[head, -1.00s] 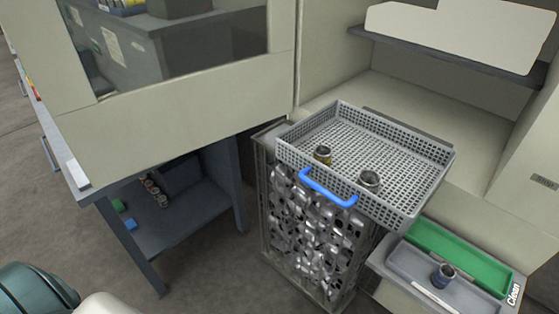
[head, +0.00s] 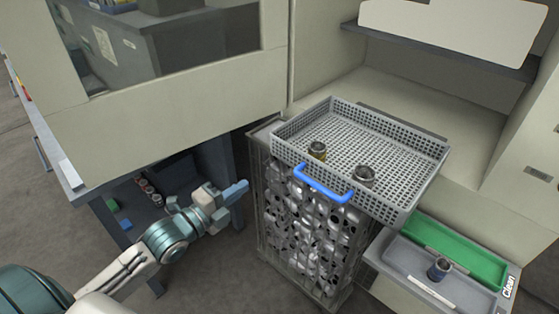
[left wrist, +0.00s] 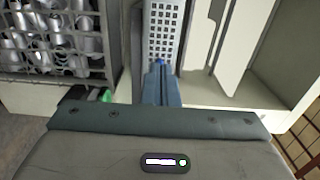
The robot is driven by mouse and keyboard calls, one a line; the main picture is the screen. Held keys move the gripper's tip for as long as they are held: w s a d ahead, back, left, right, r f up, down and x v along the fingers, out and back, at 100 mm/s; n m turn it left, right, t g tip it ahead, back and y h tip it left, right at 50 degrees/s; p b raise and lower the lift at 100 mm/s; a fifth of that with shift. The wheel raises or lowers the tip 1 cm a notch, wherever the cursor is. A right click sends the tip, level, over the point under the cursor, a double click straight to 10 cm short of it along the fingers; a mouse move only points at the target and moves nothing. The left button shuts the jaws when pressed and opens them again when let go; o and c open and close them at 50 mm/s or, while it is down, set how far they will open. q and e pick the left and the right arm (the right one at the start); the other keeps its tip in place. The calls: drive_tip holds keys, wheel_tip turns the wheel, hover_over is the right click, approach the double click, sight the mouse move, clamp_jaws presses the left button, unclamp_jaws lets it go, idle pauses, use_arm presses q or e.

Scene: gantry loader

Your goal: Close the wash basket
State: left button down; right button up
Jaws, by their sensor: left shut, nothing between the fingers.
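The wash basket (head: 415,170) is a grey perforated tray with a blue handle (head: 322,184) on its front. It sticks out from the open machine bay, above a mesh bin. Two small metal cylindrical parts, one brassy (head: 317,151) and one steel (head: 363,176), stand in it. My left gripper (head: 243,188) is shut and empty, left of the handle and apart from it. In the left wrist view its blue-grey fingers (left wrist: 159,85) point toward the basket (left wrist: 163,38), and only a speck of blue shows at their tips. My right gripper is not in view.
The mesh bin (head: 300,235) full of shiny metal parts stands under the basket. A ledge at lower right holds a green tray (head: 455,250) and a grey tray (head: 405,255) with another part. A blue-grey bench (head: 125,235) stands at left. Open floor lies between bench and bin.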

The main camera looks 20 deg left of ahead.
use_arm(q)
drive_tip(key=p, duration=0.2)
approach(288, 155)
drive_tip(key=x, duration=0.6)
drive_tip(key=shift+w+d, duration=0.1)
drive_tip(key=shift+w, duration=0.3)
